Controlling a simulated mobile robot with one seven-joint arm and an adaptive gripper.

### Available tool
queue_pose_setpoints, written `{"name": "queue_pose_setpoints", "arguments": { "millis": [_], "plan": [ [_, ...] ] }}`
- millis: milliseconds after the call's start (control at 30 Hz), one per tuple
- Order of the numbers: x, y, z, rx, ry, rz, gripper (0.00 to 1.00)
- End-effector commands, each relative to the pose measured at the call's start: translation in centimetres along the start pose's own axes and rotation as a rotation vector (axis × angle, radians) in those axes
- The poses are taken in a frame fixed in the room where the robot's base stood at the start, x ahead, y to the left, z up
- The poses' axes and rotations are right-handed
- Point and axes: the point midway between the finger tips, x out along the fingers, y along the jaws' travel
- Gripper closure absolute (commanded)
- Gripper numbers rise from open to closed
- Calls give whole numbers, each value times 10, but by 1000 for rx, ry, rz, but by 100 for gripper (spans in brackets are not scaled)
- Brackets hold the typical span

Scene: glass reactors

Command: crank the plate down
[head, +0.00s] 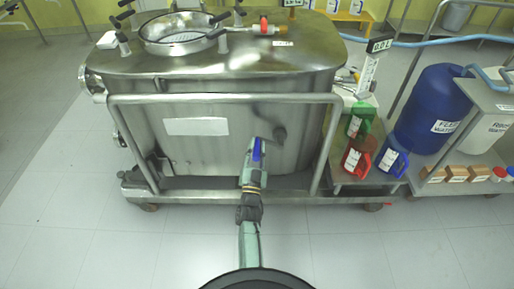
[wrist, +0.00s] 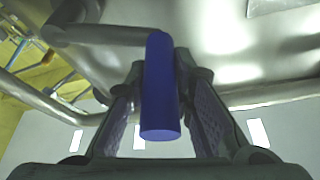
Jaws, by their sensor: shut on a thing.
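A blue cylindrical handle (wrist: 160,90) stands between the two fingers of my gripper (wrist: 162,110), which is shut on it. A grey crank arm (wrist: 110,36) runs left from the top of the handle to a thicker grey shaft (wrist: 66,22). In the head view the blue handle (head: 257,150) shows at the tip of my gripper (head: 254,160), in front of the steel vessel's front wall. I cannot make out which part is the plate.
The steel vessel (head: 200,90) stands on a wheeled frame with a front rail (head: 220,99). To the right, a low shelf holds green, red (head: 358,157) and blue (head: 392,160) jugs. A blue drum (head: 432,108) stands beyond. The floor in front is clear.

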Motion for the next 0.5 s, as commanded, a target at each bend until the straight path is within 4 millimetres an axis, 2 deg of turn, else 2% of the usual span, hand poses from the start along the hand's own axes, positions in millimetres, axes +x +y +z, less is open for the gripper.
{"name": "queue_pose_setpoints", "arguments": {
  "millis": [500],
  "plan": [
    [-2,5,4,-29,3,-5,100]
  ]
}}
